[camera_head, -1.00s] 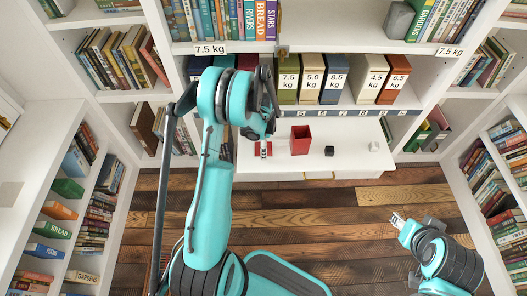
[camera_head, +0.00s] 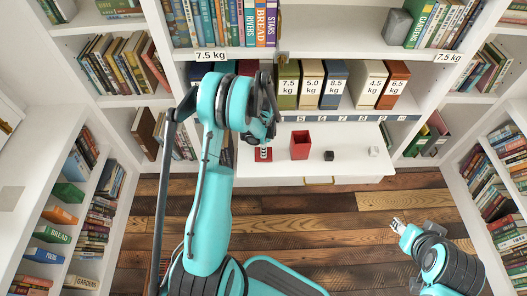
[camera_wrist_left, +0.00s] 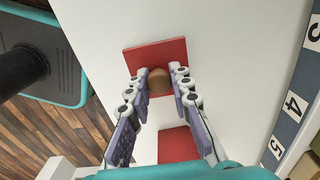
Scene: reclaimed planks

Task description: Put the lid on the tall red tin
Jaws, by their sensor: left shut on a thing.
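The tall red tin (camera_head: 300,145) stands upright on the white desk in the head view, and part of it shows at the bottom of the left wrist view (camera_wrist_left: 178,146). The lid (camera_wrist_left: 140,58) is a flat red square with a round brown knob (camera_wrist_left: 158,82). It also shows in the head view (camera_head: 263,155), left of the tin. My left gripper (camera_wrist_left: 159,83) is shut on the knob from both sides. I cannot tell whether the lid touches the desk. My right gripper (camera_head: 397,224) is over the floor at the right, too small to read its fingers.
A small black cube (camera_head: 328,155) and a small white object (camera_head: 374,151) lie on the desk (camera_head: 345,170) right of the tin. Weight-labelled boxes (camera_head: 333,85) stand on the shelf behind. Bookshelves line both sides. The desk between the tin and the cube is clear.

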